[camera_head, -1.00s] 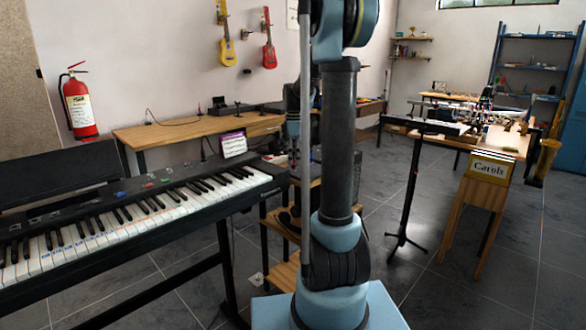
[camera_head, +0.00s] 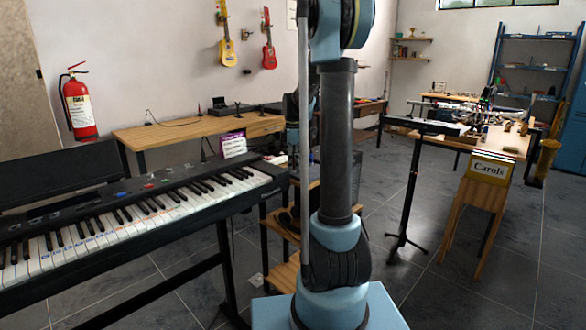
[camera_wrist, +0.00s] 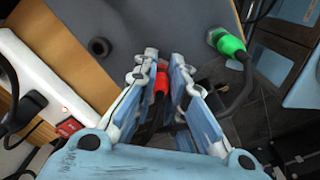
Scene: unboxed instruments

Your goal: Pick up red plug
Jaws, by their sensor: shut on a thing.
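The red plug (camera_wrist: 161,80) shows in the wrist view between my gripper's two fingers, with a dark cable running down from it. My gripper (camera_wrist: 163,66) is shut on it; the fingers cover its sides. Its front end faces a grey panel. In the head view the arm column hides the gripper and the plug cannot be made out.
In the wrist view a green plug (camera_wrist: 231,45) with a black cable sits at the panel's right edge. A round black socket (camera_wrist: 100,46) is left of the fingers. A white power strip (camera_wrist: 38,75) with a black plug (camera_wrist: 33,103) lies at left.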

